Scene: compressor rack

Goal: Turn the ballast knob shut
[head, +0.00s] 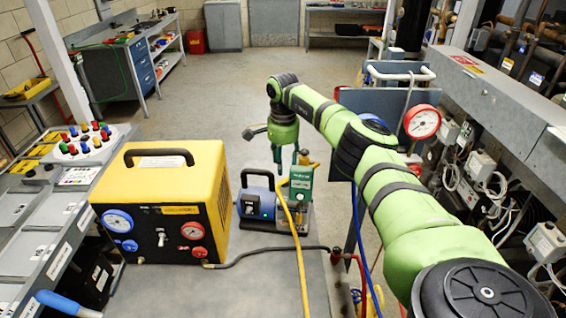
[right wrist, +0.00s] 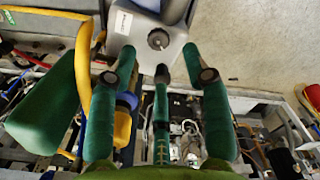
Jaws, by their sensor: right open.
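The ballast knob (right wrist: 158,39) is a small dark round knob on top of a grey housing with a white label, in the right wrist view. The housing appears to belong to the blue-and-grey pump (head: 257,205) in the head view, where I cannot make out the knob. My right gripper (head: 290,162) points down above the pump. I cannot tell whether any tip touches the housing. My left gripper is not in view.
A green unit (head: 301,184) stands beside the pump, with a yellow hose (head: 297,255) running past it. The yellow machine (head: 165,190) with gauges stands left. A gauge panel (head: 385,95) and pipework stand right. Open floor (head: 235,85) lies behind.

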